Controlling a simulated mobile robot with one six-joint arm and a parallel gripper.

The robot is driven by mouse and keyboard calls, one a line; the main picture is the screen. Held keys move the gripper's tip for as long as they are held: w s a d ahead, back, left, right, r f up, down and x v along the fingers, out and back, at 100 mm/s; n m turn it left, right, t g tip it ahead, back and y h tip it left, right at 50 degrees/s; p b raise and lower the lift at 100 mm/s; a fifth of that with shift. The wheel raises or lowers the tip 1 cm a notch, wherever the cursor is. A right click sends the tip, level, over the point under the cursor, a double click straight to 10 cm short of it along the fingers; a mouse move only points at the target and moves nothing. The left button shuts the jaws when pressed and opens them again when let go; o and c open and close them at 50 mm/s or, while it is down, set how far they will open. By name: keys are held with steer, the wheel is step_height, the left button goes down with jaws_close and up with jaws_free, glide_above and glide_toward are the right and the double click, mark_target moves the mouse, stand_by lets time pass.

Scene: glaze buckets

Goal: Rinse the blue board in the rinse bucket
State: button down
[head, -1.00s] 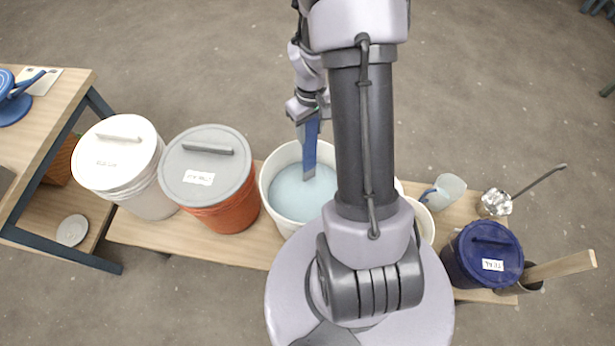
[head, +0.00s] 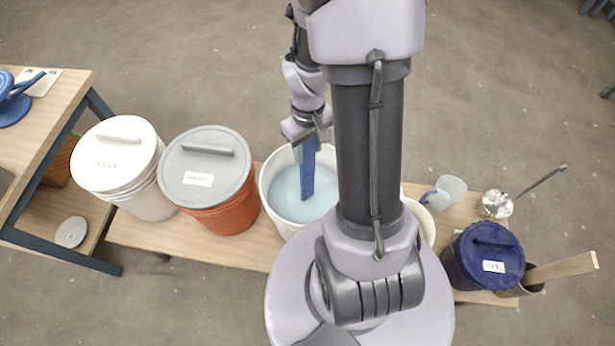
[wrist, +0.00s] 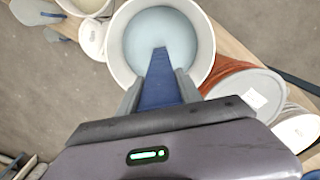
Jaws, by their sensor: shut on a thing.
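The blue board (head: 308,168) is a flat blue strip held upright, with its lower end in the pale blue water of the rinse bucket (head: 265,190). My gripper (head: 306,138) is shut on the upper part of the board, above the far side of the bucket. In the wrist view the board (wrist: 162,80) runs out from between the fingers of my gripper (wrist: 160,100), and its far end reaches the water of the white rinse bucket (wrist: 117,60). The right part of the bucket is hidden behind my arm in the head view.
An orange bucket with a grey lid (head: 208,165) stands just left, then a white lidded bucket (head: 118,155). Right of my arm are a clear jug (head: 448,190), a navy lidded bucket (head: 485,255) and a holder with a wooden stick (head: 560,267). The bench (head: 165,235) is crowded.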

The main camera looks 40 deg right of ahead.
step_height(320, 180, up, 22)
steer(key=p, duration=1.6)
steer(key=shift+f+p, duration=0.15)
steer(key=shift+p, duration=0.25)
step_height(320, 180, up, 5)
steer(key=p, duration=0.4)
steer(key=shift+f, duration=0.1)
